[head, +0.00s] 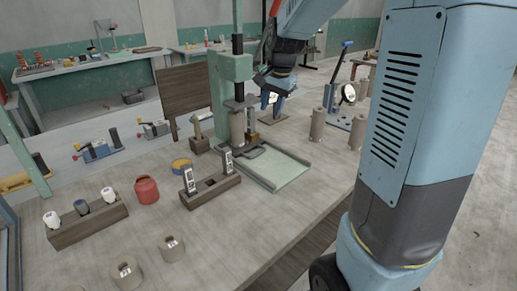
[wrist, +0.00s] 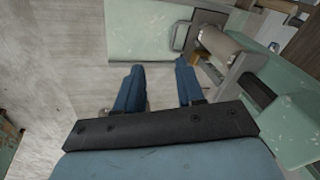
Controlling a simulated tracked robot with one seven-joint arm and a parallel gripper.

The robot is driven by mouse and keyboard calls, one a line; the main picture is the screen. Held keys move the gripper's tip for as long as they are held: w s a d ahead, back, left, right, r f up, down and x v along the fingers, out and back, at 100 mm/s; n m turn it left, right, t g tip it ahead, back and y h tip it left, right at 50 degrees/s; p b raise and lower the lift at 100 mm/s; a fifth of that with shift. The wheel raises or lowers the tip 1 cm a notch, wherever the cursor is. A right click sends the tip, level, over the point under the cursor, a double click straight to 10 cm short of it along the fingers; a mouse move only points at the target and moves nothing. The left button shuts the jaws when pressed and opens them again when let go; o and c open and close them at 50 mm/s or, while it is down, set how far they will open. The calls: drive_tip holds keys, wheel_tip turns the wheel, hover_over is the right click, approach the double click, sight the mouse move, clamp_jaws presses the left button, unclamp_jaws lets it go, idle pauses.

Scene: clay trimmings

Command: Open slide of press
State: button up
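The press is a green column (head: 217,100) with a clay cylinder (head: 237,129) upright at its front; the cylinder also shows in the wrist view (wrist: 222,46). A pale green flat tray (head: 278,168) with a raised rim lies at the press's foot, and a grey looped handle (head: 253,153) shows at its press-side end. In the wrist view the pale green plate (wrist: 140,32) and the grey loop (wrist: 181,36) lie beyond my fingers. My gripper (wrist: 159,67) is open and empty, apart from the handle. In the head view my gripper (head: 270,99) is just right of the press.
Clay cylinders (head: 318,123) and a blue-levered tool (head: 338,65) stand to the right.

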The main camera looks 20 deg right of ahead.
sight(259, 152)
drive_tip(key=w+f+m+g, duration=0.1)
drive_tip(key=w+f+m, duration=0.3)
drive_tip(key=w+f, duration=0.65)
drive_tip(key=f, duration=0.4)
drive_tip(key=w+f, duration=0.1)
drive_tip(key=f, duration=0.3)
drive_tip(key=w+f, duration=0.1)
drive_tip(key=f, duration=0.3)
drive_tip(key=shift+w+a+f, duration=0.15)
drive_tip(key=shift+f, duration=0.25)
clamp_jaws()
